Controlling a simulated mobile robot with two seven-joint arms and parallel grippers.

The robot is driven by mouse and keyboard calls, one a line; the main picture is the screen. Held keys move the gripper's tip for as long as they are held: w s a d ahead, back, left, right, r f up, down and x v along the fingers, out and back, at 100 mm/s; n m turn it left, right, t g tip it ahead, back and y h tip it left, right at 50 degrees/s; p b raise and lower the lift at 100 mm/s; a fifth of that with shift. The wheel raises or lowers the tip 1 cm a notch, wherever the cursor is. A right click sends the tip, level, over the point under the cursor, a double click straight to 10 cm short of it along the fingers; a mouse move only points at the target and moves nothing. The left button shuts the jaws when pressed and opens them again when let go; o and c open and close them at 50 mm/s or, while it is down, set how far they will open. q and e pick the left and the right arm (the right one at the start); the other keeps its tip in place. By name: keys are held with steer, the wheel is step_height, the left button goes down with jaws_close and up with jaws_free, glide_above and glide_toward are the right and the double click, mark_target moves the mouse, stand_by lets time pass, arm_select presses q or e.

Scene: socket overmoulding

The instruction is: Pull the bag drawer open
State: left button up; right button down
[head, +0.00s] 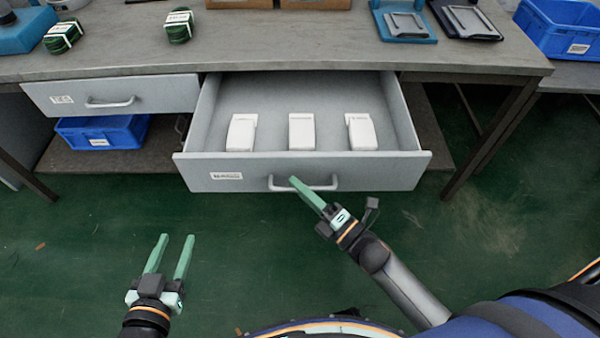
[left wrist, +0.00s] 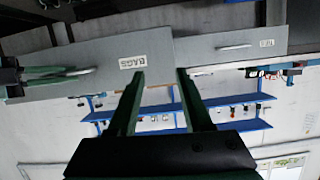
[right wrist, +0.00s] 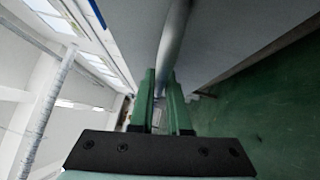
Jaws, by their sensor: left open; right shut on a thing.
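The bag drawer (head: 228,171) is pulled out from under the workbench in the head view. It has a grey front with a white label and a bar handle (head: 322,187), and three white packs (head: 302,131) lie inside in a row. My right gripper (head: 296,183) is shut on the handle, left of its middle. In the right wrist view the handle bar (right wrist: 172,45) runs up from between the fingers (right wrist: 160,95). My left gripper (head: 174,240) is open and empty over the floor, in front of the bench and away from the drawer. In the left wrist view the BAGS label (left wrist: 132,62) shows.
A second, shut drawer (head: 140,92) is at the left, with a blue bin (head: 102,131) on the shelf below it. The bench top (head: 290,45) holds green-black coils (head: 179,26) and blue fixtures (head: 405,24). Green floor is clear in front.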

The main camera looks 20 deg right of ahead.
arm_select(q)
steer(key=shift+s+f+g, duration=0.25)
steer(key=shift+f+g, duration=0.05)
steer(key=shift+f, duration=0.2)
arm_select(e)
steer(key=shift+s+a, duration=0.1)
steer(key=shift+s, duration=0.3)
steer(key=c, duration=0.9)
jaws_free()
arm_select(q)
steer(key=shift+n+g+y, duration=0.3)
steer(key=shift+g, duration=0.5)
steer(key=s+f, duration=0.1)
steer(key=f, duration=0.1)
steer(key=s+f, duration=0.1)
steer(key=shift+f+p, duration=0.35)
steer(key=shift+f, duration=0.05)
arm_select(e)
steer(key=v, duration=1.2)
steer(key=shift+s, duration=0.2)
